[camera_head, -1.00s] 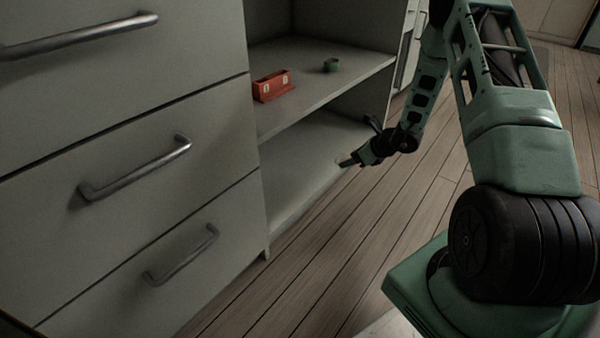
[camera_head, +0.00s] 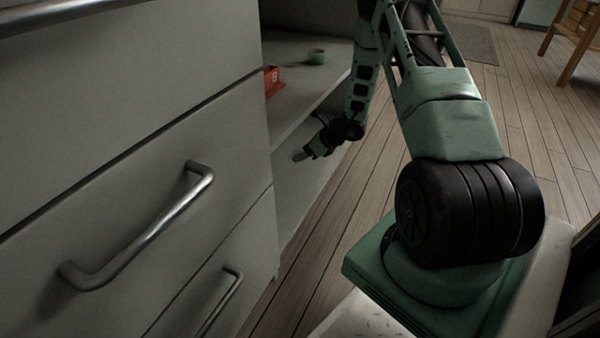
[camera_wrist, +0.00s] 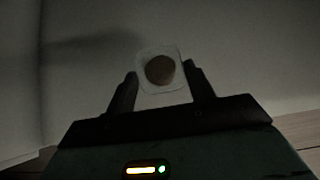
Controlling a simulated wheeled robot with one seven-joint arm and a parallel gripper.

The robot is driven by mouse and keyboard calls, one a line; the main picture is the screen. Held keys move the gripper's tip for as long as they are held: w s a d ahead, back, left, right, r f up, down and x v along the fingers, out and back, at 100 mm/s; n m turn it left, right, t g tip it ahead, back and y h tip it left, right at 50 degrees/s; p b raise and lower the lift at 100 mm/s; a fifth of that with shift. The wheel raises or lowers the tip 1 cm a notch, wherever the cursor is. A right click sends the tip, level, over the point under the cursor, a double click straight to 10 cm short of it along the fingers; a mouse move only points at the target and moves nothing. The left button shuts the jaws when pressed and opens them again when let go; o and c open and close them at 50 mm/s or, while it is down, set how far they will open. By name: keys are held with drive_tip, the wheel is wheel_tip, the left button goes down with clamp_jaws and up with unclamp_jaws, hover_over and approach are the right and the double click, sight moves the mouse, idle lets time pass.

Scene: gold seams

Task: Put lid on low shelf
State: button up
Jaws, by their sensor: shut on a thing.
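The lid (camera_wrist: 160,70) is a small pale, rounded square with a brown round patch, held between the two dark fingers of my gripper (camera_wrist: 161,82) in the wrist view. In the head view my gripper (camera_head: 302,156) reaches into the lower compartment of the open cabinet, over the low shelf (camera_head: 288,190). The lid is too small and dark there to make out clearly. I cannot tell whether the lid touches the shelf.
Drawers with metal handles (camera_head: 150,235) stand close on the left. The wooden floor (camera_head: 480,120) is open to the right.

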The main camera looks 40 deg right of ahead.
wheel_tip(320, 180, down, 7)
drive_tip(key=b, duration=0.4)
drive_tip(key=shift+f, duration=0.15)
drive_tip(key=o, duration=1)
